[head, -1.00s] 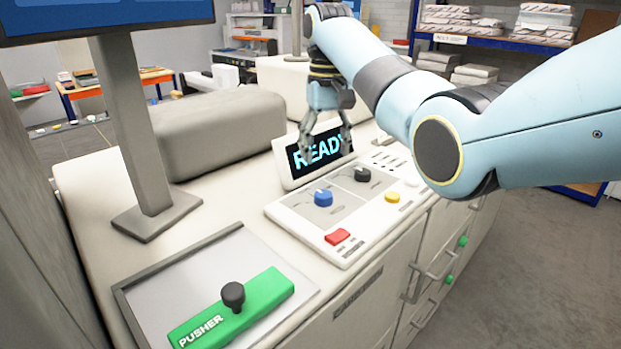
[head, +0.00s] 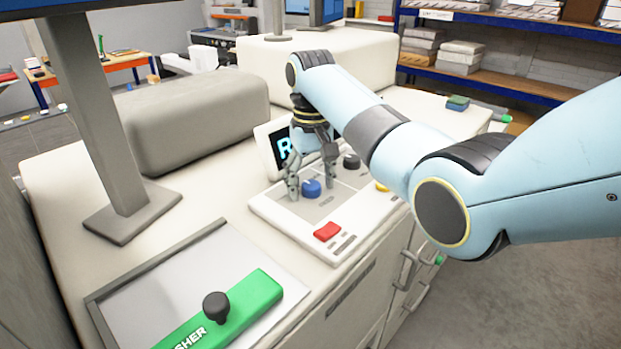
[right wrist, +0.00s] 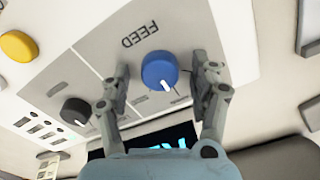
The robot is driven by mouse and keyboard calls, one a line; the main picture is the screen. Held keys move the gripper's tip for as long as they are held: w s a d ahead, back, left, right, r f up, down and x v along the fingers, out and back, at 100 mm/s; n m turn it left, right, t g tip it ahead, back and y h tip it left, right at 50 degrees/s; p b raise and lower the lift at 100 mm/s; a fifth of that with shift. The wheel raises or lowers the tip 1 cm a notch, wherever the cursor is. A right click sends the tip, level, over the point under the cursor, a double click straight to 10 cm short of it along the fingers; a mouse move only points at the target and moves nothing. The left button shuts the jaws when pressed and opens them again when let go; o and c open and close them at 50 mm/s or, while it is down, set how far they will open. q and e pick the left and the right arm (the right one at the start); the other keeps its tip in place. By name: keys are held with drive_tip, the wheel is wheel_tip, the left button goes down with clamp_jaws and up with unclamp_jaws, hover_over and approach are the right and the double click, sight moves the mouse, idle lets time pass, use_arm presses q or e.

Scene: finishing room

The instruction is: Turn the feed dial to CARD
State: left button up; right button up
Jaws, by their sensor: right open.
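The feed dial is a blue knob (head: 311,188) on the white control panel (head: 290,218). In the right wrist view the blue dial (right wrist: 160,70) sits beside the printed word FEED, with its white pointer mark toward the lower right. My right gripper (head: 312,192) is open and comes down over the dial. In the right wrist view its fingers (right wrist: 163,76) stand on either side of the dial, with gaps visible. The small marks around the dial are too small to read. My left gripper is not in view.
A black dial (head: 351,161), a red button (head: 327,231) and a yellow button (right wrist: 18,46) share the panel. The display (head: 283,145) behind is partly hidden by my right gripper. A green pusher (head: 232,310) with a black knob lies at the front left.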

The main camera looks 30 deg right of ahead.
drive_tip(key=shift+c, duration=1.8)
drive_tip(key=shift+r, duration=0.1)
drive_tip(key=shift+c, duration=1.2)
drive_tip(key=c, duration=0.5)
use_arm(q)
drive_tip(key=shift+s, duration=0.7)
use_arm(e)
drive_tip(key=shift+c, duration=0.3)
drive_tip(key=shift+n, duration=0.4)
drive_tip(key=n, duration=0.4)
drive_tip(key=shift+n, duration=0.3)
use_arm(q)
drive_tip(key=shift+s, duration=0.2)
use_arm(e)
drive_tip(key=shift+n, duration=2.2)
